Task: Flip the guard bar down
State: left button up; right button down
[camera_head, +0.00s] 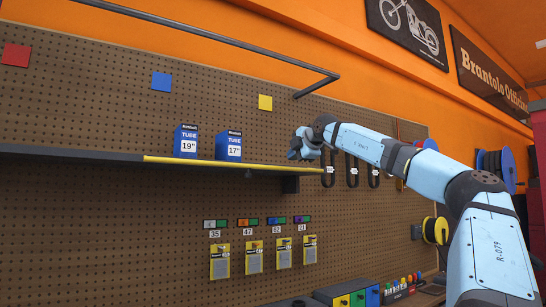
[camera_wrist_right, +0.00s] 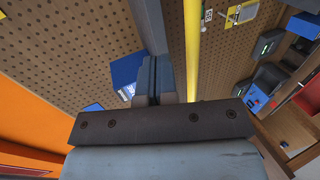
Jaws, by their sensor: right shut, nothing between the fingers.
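The guard bar (camera_head: 215,36) is a dark thin rail that stands raised above the shelf in the head view. Its right end bends back to the pegboard near the yellow square. I cannot make out the bar in the wrist view. My left gripper is not in view.
Two blue tube boxes, 19" (camera_head: 186,141) and 17" (camera_head: 228,146), stand on the shelf, which has a yellow front edge. Black hanging loops (camera_head: 352,170) are on the pegboard behind my right arm. Yellow packets (camera_head: 255,256) hang below the shelf.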

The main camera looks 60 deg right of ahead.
pick_arm(q)
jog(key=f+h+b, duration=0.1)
jog(key=b, duration=0.4)
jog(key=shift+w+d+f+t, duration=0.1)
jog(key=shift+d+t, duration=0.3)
pick_arm(e)
jog(key=f, duration=0.1)
jog(key=f+t, duration=0.1)
jog(key=shift+s+f+h, duration=0.2)
jog(key=shift+f+h, duration=0.15)
jog(key=shift+h, duration=0.05)
pick_arm(q)
jog(key=shift+b, duration=0.3)
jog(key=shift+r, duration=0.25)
